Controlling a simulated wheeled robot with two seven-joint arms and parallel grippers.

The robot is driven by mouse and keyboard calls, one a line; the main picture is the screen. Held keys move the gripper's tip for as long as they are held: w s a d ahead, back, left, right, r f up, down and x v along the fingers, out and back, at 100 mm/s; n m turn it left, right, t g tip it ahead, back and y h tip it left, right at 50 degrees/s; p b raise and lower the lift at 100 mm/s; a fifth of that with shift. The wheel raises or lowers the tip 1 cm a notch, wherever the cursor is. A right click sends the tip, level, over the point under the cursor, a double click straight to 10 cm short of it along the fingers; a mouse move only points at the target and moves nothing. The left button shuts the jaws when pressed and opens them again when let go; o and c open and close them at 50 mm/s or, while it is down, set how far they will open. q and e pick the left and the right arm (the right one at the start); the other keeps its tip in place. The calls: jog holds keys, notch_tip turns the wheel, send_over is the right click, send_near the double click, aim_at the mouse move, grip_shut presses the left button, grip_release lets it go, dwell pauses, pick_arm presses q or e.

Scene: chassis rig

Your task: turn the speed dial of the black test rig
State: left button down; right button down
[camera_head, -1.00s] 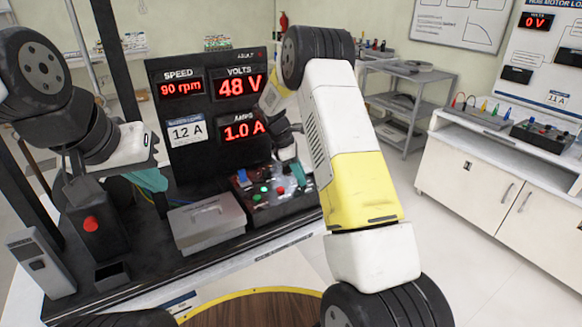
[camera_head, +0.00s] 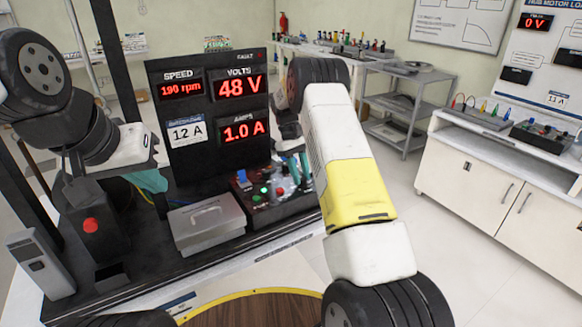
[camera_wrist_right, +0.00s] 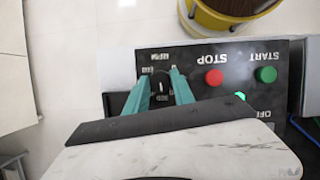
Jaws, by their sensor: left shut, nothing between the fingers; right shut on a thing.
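The black test rig (camera_head: 205,163) has lit red displays. Its speed display (camera_head: 181,89) reads 190 rpm, with 48 V and 1.0 A beside and below. The control box (camera_head: 255,211) stands at the rig's right foot. In the right wrist view the dark speed dial (camera_wrist_right: 161,88), with a white pointer line, sits between the teal fingers of my right gripper (camera_wrist_right: 160,80), which is shut on it. In the head view the right gripper (camera_head: 298,170) is partly hidden by its arm. My left gripper (camera_head: 148,181) is shut and empty at the rig's left side.
A red STOP button (camera_wrist_right: 213,77) and a green START button (camera_wrist_right: 265,74) are beside the dial. A grey lidded box (camera_head: 206,224) stands left of the control box. A grey shelf cart (camera_head: 400,105) stands behind.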

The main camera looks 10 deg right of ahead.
jog(key=shift+m+y, duration=0.3)
jog(key=shift+m, duration=0.3)
jog(key=c, duration=1.1)
grip_release()
jog(key=shift+v, duration=3.95)
jog(key=shift+w, duration=0.1)
